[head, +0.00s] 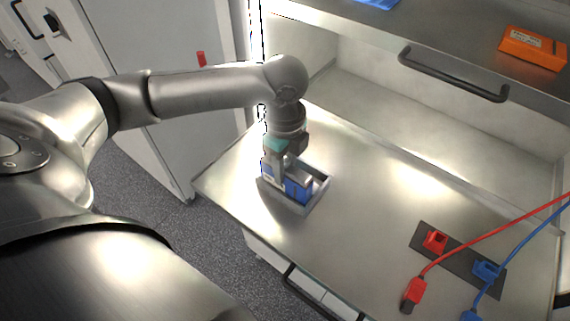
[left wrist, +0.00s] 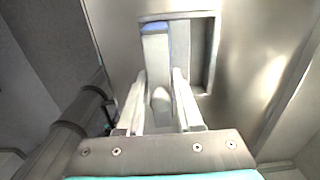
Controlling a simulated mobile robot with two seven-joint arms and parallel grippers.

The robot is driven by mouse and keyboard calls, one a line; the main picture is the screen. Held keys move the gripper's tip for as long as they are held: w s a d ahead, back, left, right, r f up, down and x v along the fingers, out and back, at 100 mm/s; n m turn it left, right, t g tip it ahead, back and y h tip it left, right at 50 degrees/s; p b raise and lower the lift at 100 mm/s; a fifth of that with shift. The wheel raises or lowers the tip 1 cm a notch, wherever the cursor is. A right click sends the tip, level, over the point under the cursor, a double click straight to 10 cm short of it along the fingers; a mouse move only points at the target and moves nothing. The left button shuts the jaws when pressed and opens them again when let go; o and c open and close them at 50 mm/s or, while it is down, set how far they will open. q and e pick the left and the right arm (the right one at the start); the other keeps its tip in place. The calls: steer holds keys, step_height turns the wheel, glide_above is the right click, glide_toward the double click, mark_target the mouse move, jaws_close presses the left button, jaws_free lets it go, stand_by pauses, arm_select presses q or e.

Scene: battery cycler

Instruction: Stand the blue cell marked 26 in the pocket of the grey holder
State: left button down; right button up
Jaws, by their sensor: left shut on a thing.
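In the left wrist view the cell (left wrist: 155,48) shows as a pale body with a blue end, between the two fingers (left wrist: 160,88). The cell is at the holder's opening, covering its left part in the wrist view; the holder (left wrist: 212,60) shows around it. Whether the cell touches the holder's floor is hidden. The number on the cell cannot be read. My right gripper is not in view.
The steel bench (head: 350,190) is clear around the holder. At right, a dark plate (head: 455,262) carries a red clip (head: 434,240) and a blue clip (head: 486,270), with red and blue leads. A shelf with a dark handle (head: 455,75) and an orange box (head: 533,48) is above.

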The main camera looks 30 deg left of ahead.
arm_select(q)
steer(key=shift+c, duration=2.4)
jaws_free()
step_height(320, 180, up, 15)
steer(key=shift+r, duration=0.15)
